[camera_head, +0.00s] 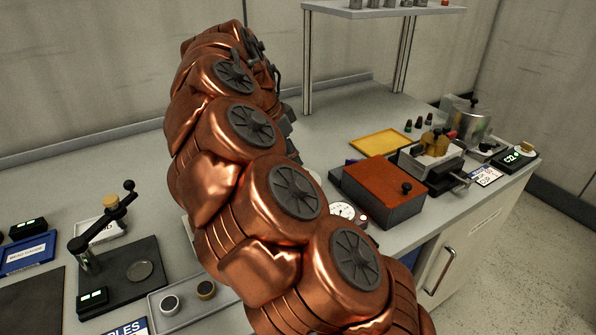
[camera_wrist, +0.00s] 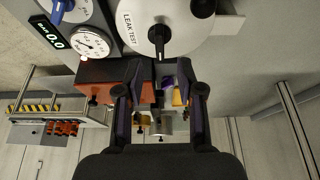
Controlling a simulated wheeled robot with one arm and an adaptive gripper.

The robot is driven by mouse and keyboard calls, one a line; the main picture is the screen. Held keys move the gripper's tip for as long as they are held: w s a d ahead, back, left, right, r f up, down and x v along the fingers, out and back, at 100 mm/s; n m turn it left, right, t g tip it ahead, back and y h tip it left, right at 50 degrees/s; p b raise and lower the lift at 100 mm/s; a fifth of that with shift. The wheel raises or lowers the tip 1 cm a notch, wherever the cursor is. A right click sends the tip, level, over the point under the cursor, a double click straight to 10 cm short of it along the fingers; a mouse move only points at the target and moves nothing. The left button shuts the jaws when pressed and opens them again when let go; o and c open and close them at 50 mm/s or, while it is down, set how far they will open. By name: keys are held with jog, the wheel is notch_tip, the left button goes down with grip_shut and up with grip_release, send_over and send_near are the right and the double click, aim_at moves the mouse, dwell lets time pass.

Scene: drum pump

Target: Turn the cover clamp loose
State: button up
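A round white cover (camera_wrist: 190,30) marked LEAK TEST shows at the top of the wrist view. A black knob with a pointed bar (camera_wrist: 159,38) sits on it and looks like the cover clamp; I cannot confirm this. The bar points roughly up and down in the picture. My gripper (camera_wrist: 160,72) is open, with its two dark fingers apart and nothing seen held between them. The knob shows just beyond the fingertips, roughly centred between them, and appears apart from them. In the head view my arm hides the gripper and the cover.
A pressure gauge (camera_wrist: 91,43) and a display reading 0.0 (camera_wrist: 45,34) are left of the cover. A black cylinder (camera_wrist: 203,6) stands at the cover's right. A red-topped box (camera_head: 383,184) is close by, with a yellow tray (camera_head: 380,142) behind it. A crank stand (camera_head: 112,270) is at left.

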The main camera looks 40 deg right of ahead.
jog(key=shift+x, duration=3)
jog(key=shift+c, duration=0.2)
grip_shut()
